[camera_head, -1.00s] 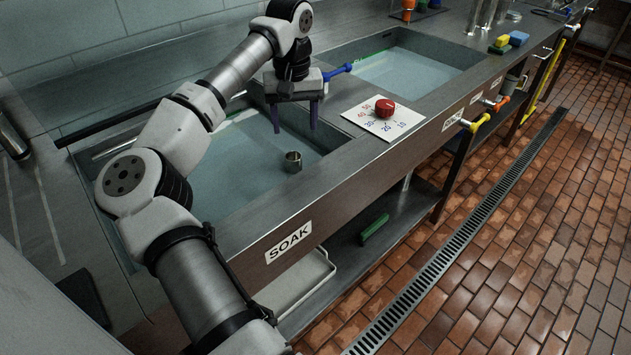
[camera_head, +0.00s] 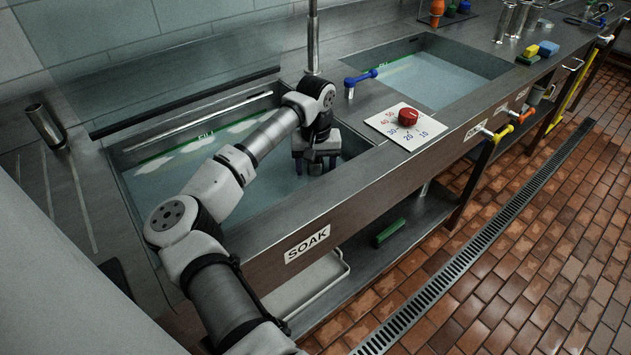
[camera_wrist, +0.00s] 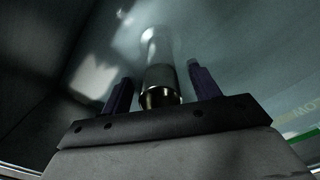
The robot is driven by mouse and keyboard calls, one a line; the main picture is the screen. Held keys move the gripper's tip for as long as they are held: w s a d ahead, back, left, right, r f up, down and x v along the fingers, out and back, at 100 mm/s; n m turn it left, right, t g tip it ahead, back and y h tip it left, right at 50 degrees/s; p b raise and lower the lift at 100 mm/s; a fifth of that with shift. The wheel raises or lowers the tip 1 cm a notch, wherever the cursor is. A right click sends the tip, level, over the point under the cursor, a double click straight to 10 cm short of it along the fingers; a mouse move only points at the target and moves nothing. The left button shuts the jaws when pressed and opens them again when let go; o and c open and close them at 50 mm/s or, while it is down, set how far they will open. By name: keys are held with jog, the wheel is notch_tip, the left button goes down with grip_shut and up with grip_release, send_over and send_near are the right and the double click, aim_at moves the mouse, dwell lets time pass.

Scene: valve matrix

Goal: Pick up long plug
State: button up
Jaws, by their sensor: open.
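The long plug (camera_wrist: 159,78) shows in the wrist view as a shiny metal cylinder with a dark band, its near end towards the jaws. My gripper (camera_wrist: 161,72) is open, with one dark finger on each side of the plug. No finger clearly touches it. In the head view my gripper (camera_head: 315,167) points down into the soak sink (camera_head: 160,190), low over its right part. My gripper hides the plug in that view.
The sink's front rim with the SOAK label (camera_head: 307,243) lies close in front of my gripper. A blue-handled tap (camera_head: 360,78) and a red dial (camera_head: 408,117) stand to the right. A second sink (camera_head: 440,75) lies beyond. The soak sink's left part is clear.

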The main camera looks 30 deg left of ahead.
jog(key=shift+f, duration=0.2)
grip_shut()
dwell(0.3)
jog(key=shift+r, duration=0.15)
